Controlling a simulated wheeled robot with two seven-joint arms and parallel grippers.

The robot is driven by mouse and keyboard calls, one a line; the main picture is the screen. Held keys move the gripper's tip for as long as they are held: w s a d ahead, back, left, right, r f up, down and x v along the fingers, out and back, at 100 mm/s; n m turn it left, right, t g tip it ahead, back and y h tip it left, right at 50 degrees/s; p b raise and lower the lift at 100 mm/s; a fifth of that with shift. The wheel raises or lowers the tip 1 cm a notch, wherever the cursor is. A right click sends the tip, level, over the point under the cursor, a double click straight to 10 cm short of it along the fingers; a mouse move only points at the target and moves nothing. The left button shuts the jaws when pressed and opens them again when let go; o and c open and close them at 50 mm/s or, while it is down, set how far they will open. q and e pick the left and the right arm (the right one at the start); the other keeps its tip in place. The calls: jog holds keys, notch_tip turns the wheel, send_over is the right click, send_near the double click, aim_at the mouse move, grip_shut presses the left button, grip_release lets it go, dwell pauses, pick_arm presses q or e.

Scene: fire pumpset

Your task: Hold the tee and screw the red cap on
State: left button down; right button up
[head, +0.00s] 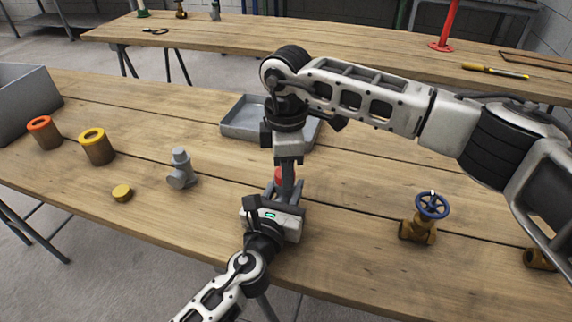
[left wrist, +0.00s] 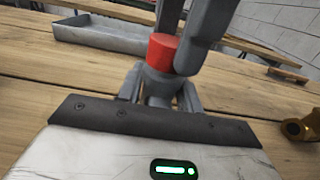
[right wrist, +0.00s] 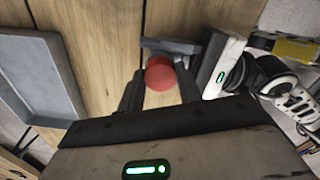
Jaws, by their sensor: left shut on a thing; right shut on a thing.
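The red cap (head: 279,175) sits upright at the top of the grey tee (left wrist: 157,84), at the middle of the near table. In the left wrist view the red cap (left wrist: 162,50) is at the tee's upper end; I cannot tell how far it is threaded. My left gripper (head: 276,196) is shut on the tee from the near side, low over the table. My right gripper (head: 286,176) points down from above and is shut on the cap. In the right wrist view the red cap (right wrist: 160,75) lies between its fingers. The grippers hide much of the tee.
Another grey tee-shaped fitting (head: 181,169) and a yellow cap (head: 122,193) lie to the left. Orange-topped (head: 43,132) and yellow-topped (head: 96,147) cylinders stand farther left. A grey tray (head: 243,118) is behind my grippers. A brass valve with a blue wheel (head: 424,216) stands right.

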jog(key=m, duration=0.3)
jog(key=shift+s+a+m, duration=0.15)
jog(key=shift+a+m, duration=0.1)
jog(key=shift+m, duration=0.15)
jog(key=shift+d+m, duration=0.2)
jog(key=shift+m, duration=0.9)
jog(key=o, duration=1)
jog(key=shift+c, duration=0.2)
jog(key=shift+r, duration=0.15)
jog(key=shift+r, duration=2.15)
jog(key=shift+c, duration=0.5)
